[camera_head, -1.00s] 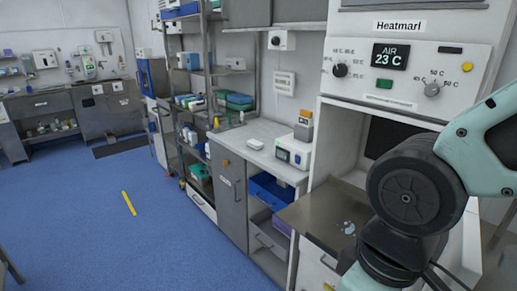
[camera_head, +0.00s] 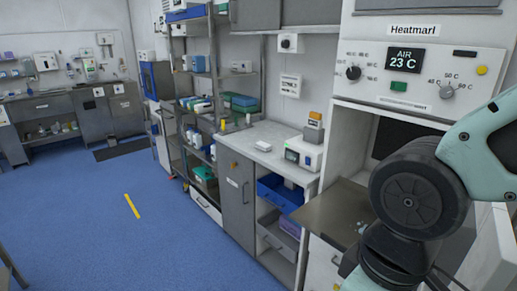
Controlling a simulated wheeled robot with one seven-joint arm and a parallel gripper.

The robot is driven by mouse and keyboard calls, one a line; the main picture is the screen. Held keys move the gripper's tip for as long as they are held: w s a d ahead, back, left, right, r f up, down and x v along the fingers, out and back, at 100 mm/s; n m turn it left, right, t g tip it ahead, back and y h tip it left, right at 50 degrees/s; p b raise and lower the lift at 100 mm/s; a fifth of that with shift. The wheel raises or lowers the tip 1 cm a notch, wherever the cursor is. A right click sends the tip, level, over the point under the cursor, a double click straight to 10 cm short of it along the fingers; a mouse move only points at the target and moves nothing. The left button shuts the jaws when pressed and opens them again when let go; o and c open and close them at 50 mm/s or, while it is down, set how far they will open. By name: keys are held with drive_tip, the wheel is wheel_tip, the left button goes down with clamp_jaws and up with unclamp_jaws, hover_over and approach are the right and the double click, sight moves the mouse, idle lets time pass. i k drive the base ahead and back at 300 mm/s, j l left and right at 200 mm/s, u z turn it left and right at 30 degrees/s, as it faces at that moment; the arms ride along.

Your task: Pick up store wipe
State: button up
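I cannot make out a store wipe for certain. A small white item (camera_head: 263,146) lies on the white counter (camera_head: 246,138), but it is too small to identify. My arm (camera_head: 415,195) fills the right side of the head view, in front of the heating unit. My gripper is outside the frame, so its state and anything in it are hidden.
A steel shelf surface (camera_head: 328,212) lies below the heating unit (camera_head: 425,60), partly behind my arm. A white device (camera_head: 304,152) stands on the counter. Below are a blue bin (camera_head: 278,192) and a grey cabinet (camera_head: 236,195). The blue floor (camera_head: 90,230) at left is open.

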sight(261, 145)
drive_tip(key=i+j+z, duration=0.2)
drive_tip(key=j, duration=0.6)
drive_tip(key=j+z, duration=0.25)
drive_tip(key=j, duration=0.5)
drive_tip(key=i+j+z, duration=0.3)
drive_tip(key=i+j, duration=0.2)
drive_tip(key=i+j+z, duration=0.15)
drive_tip(key=j, duration=0.25)
drive_tip(key=i+j+z, duration=0.15)
drive_tip(key=i+j, duration=0.15)
drive_tip(key=i+j+z, duration=0.15)
drive_tip(key=j, duration=0.3)
drive_tip(key=i+j+z, duration=0.15)
drive_tip(key=j, duration=0.25)
drive_tip(key=i+j, duration=0.15)
drive_tip(key=j, duration=0.2)
drive_tip(key=i+j+z, duration=0.15)
drive_tip(key=j, duration=0.15)
drive_tip(key=i+j, duration=0.15)
drive_tip(key=j, duration=0.2)
drive_tip(key=i+j+z, duration=0.15)
drive_tip(key=j, duration=0.2)
drive_tip(key=i+j, duration=0.1)
drive_tip(key=j, duration=0.25)
drive_tip(key=z, duration=0.05)
